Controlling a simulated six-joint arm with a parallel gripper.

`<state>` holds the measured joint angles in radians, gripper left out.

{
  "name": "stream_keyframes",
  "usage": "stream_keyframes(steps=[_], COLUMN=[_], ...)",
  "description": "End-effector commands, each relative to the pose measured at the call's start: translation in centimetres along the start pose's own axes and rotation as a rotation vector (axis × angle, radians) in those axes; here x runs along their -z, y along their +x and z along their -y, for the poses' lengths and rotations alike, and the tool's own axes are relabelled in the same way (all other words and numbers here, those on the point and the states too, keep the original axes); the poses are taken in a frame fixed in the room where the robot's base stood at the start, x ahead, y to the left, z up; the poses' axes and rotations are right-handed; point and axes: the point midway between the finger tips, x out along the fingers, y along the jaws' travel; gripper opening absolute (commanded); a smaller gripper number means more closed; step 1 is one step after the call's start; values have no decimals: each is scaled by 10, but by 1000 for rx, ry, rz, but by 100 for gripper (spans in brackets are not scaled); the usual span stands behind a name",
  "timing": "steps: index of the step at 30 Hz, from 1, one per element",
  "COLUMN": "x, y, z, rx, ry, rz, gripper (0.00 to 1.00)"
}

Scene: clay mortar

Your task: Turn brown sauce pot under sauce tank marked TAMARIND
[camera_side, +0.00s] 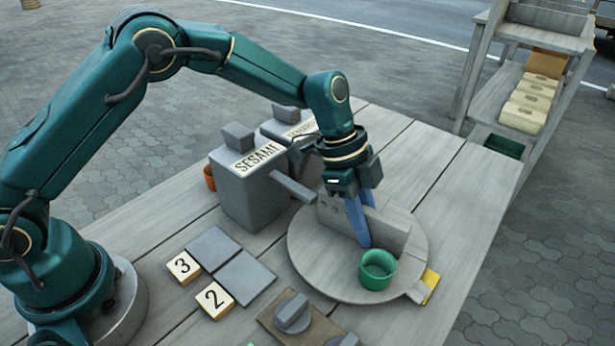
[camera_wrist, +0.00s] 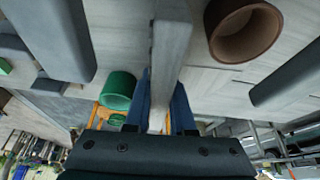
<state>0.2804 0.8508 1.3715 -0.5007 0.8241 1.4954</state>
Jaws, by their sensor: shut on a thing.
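A round grey turntable (camera_side: 310,262) carries an upright grey divider (camera_side: 385,232). My gripper (camera_side: 361,228) points down with its blue fingers shut on this divider; the wrist view shows the fingers either side of the grey bar (camera_wrist: 170,45). A green pot (camera_side: 377,268) stands on the turntable in front of the divider. In the wrist view a brown pot (camera_wrist: 243,28) is on the other side of the bar from the green pot (camera_wrist: 118,90).
An orange-brown pot (camera_side: 209,177) shows partly behind the SESAMI tank. A yellow piece (camera_side: 430,284) sits at the turntable's right edge. A shelf (camera_side: 500,105) stands behind right.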

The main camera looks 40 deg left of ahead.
Motion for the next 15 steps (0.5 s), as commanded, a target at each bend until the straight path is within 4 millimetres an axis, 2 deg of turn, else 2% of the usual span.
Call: stream_keyframes(steps=[2,3,4,5,15], x=[0,0,0,0,0], y=[-1,-1,-1,0,-3], z=[0,0,0,0,0], rx=[0,0,0,0,1], ry=[0,0,0,0,0], rz=[0,0,0,0,0], gripper=[0,34,45,52,52])
